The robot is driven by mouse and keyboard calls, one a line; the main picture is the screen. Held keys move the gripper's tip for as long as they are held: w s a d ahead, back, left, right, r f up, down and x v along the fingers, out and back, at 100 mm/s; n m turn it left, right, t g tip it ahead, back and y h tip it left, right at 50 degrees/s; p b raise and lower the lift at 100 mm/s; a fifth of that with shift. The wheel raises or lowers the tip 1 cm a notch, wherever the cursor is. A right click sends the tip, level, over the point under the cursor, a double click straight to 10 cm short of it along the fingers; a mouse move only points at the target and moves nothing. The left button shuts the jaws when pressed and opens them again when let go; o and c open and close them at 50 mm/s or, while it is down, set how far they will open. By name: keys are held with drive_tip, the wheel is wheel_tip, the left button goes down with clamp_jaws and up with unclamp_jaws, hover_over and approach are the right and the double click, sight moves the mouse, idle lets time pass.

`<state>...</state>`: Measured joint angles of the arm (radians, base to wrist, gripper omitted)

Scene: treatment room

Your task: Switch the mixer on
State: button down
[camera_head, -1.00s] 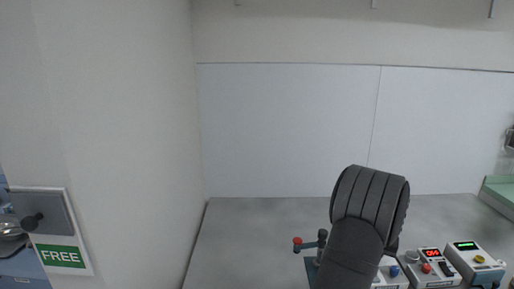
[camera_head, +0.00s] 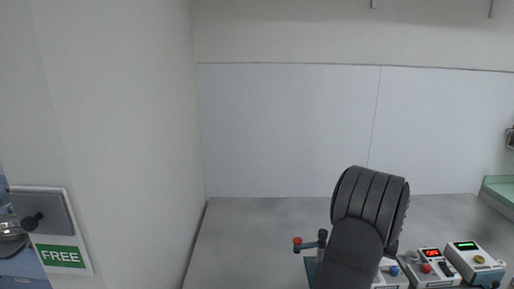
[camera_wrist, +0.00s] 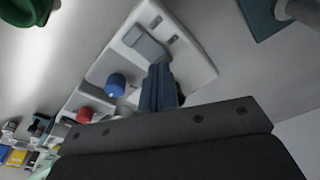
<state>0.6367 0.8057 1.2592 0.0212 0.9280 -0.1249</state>
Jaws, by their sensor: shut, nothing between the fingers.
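A white device with a blue knob (camera_wrist: 116,84) fills the middle of the wrist view. It has a grey raised part (camera_wrist: 146,44) and dark slots on its face. In the head view the same device seems to show its blue knob (camera_head: 394,271) just right of my dark arm, which hides the rest. No label names the mixer, so I cannot tell for sure which device it is. My gripper (camera_wrist: 160,88) is shut and empty, its fingertips over the white device beside the grey part. I cannot tell whether they touch. The head view hides the gripper.
Right of it stand a device with a red display (camera_head: 432,253) and red button, and one with a green display (camera_head: 465,246) and yellow knob. A red-knobbed lever (camera_head: 297,241) is left of my arm. A wall with a FREE sign (camera_head: 61,257) is far left.

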drive_tip(key=shift+f, duration=0.55)
drive_tip(key=shift+r, duration=3.55)
drive_tip(key=shift+f, duration=3.55)
drive_tip(key=shift+r, duration=0.1)
drive_tip(key=shift+r, duration=0.1)
